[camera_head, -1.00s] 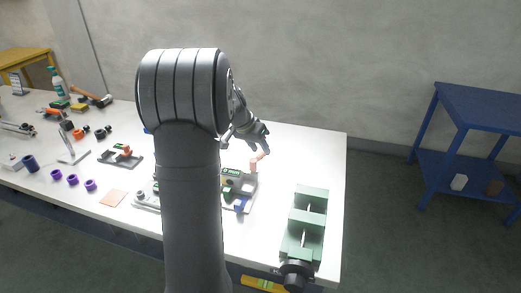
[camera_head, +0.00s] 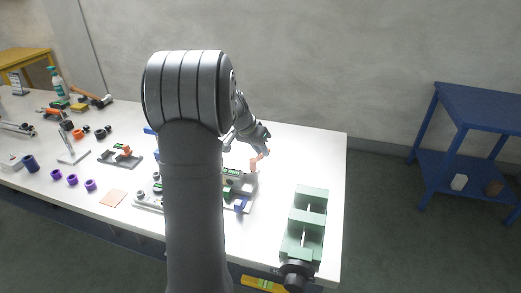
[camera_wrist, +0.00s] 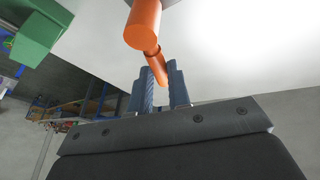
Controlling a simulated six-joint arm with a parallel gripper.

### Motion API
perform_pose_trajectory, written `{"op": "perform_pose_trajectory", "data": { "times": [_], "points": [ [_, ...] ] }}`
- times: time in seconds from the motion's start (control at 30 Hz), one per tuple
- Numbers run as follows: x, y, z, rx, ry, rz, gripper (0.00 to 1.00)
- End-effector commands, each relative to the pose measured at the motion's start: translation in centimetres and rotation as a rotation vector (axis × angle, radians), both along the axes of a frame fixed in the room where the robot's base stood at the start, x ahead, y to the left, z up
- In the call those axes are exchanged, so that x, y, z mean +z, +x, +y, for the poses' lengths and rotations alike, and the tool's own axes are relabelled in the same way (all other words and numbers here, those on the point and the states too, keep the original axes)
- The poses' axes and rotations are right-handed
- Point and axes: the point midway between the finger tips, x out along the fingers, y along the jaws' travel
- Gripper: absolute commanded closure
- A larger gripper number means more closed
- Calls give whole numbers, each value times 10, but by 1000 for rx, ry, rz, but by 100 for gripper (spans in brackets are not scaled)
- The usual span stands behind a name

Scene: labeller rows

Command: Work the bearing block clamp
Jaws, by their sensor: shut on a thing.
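The clamp fixture (camera_head: 240,182) stands on the white table right of my arm, with a grey base, a green label and an orange lever (camera_head: 254,162). My gripper (camera_head: 261,152) is at the upper end of this lever. In the wrist view, the orange lever (camera_wrist: 145,24) has a thick part and a thinner end that runs between the blue-grey fingers of my gripper (camera_wrist: 160,84). The gripper is shut on that thinner end. My arm hides the left part of the fixture in the head view.
A green vise (camera_head: 304,225) stands at the table's right front. The table's back right is clear. A blue shelf (camera_head: 470,105) stands apart at right.

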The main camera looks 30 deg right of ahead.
Motion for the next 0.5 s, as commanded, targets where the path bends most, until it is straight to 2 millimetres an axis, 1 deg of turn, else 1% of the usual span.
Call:
{"op": "perform_pose_trajectory", "data": {
  "times": [0.27,0.5],
  "points": [
    [0,-4,-3,-119,0,0,100],
    [0,-14,-6,-323,0,0,100]
  ]
}}
